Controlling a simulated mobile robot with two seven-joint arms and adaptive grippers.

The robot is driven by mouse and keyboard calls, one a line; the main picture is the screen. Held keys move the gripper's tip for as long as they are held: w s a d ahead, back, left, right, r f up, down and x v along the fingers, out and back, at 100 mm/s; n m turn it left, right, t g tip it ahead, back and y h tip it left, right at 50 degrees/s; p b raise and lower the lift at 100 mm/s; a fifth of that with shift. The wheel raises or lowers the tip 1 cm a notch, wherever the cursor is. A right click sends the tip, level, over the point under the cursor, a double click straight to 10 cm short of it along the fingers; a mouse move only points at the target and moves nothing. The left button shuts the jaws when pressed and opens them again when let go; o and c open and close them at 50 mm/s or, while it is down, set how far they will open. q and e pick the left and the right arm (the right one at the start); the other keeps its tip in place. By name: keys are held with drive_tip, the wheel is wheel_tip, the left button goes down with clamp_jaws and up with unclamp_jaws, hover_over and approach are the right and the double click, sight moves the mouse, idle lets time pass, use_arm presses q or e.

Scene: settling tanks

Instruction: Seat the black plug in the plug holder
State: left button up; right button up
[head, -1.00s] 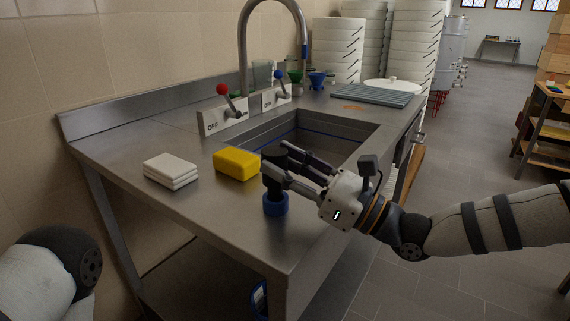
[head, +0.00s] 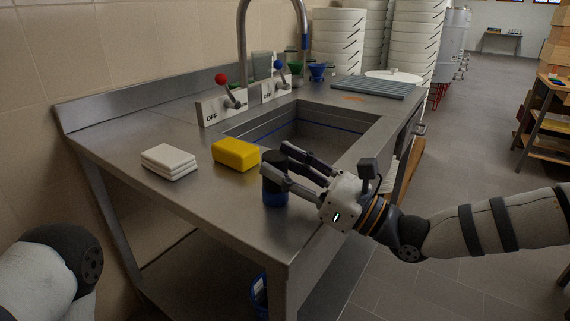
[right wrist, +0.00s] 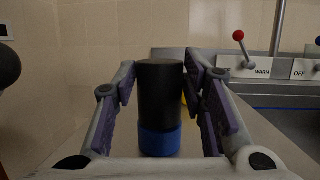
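The black plug (head: 274,171) stands upright in the blue plug holder (head: 275,199) near the counter's front edge. In the right wrist view, the plug (right wrist: 161,92) rises straight out of the holder (right wrist: 160,142), with no visible tilt. How deep it sits inside is hidden by the holder's wall. My right gripper (head: 277,160) is open around the plug, one finger on each side. In the right wrist view, gaps show between the plug and both fingers. My left gripper is out of view; only part of my left arm shows at lower left.
A yellow sponge (head: 236,155) and a stack of white cloths (head: 168,162) lie left of the holder. Behind them are a sink basin (head: 300,128), a tall tap (head: 242,45) and levers with red (head: 221,78) and blue (head: 278,65) knobs. The counter's front left is clear.

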drive_tip(key=shift+o, duration=1.1)
drive_tip(key=shift+f, duration=0.2)
drive_tip(key=shift+s+d+f, duration=0.15)
drive_tip(key=shift+d+f, duration=0.05)
drive_tip(key=shift+d, duration=0.05)
drive_tip(key=v, duration=1.1)
drive_tip(key=shift+d+r, duration=0.2)
drive_tip(key=shift+r, duration=0.1)
drive_tip(key=shift+s, duration=0.1)
